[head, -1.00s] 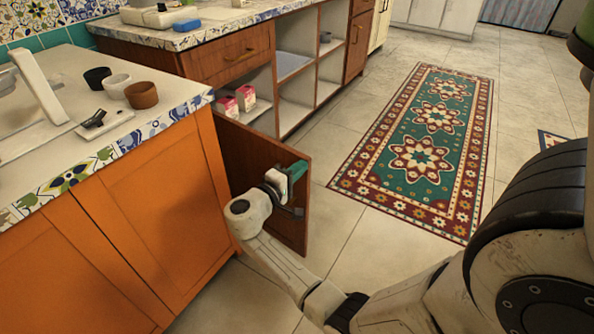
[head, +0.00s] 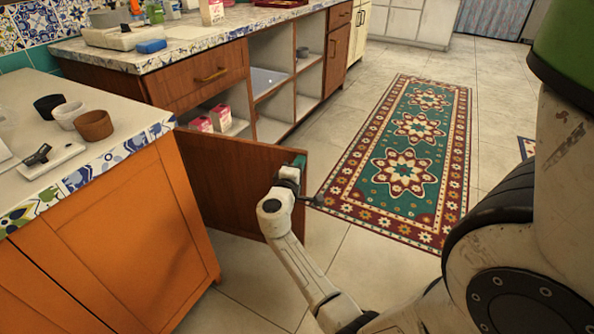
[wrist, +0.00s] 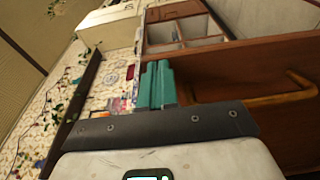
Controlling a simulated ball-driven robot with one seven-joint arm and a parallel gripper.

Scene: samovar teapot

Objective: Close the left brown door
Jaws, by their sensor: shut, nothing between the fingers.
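The left brown door (head: 225,180) stands open in the head view, swung out from the lower cabinet beside the orange unit. My gripper (head: 296,165), with teal fingers, is at the upper free edge of the door, on the near side. It is shut and empty; whether it touches the door is unclear. In the wrist view the teal fingers (wrist: 157,85) are together in front of a brown wooden panel (wrist: 215,85) with a gold handle (wrist: 270,101). I cannot tell whether that panel is the door or the drawer.
Pink boxes (head: 220,117) sit inside the open cabinet behind the door. A brown drawer (head: 205,75) is above it. The orange cabinet (head: 130,240) stands close on the left. A patterned rug (head: 400,165) lies on the open tiled floor to the right.

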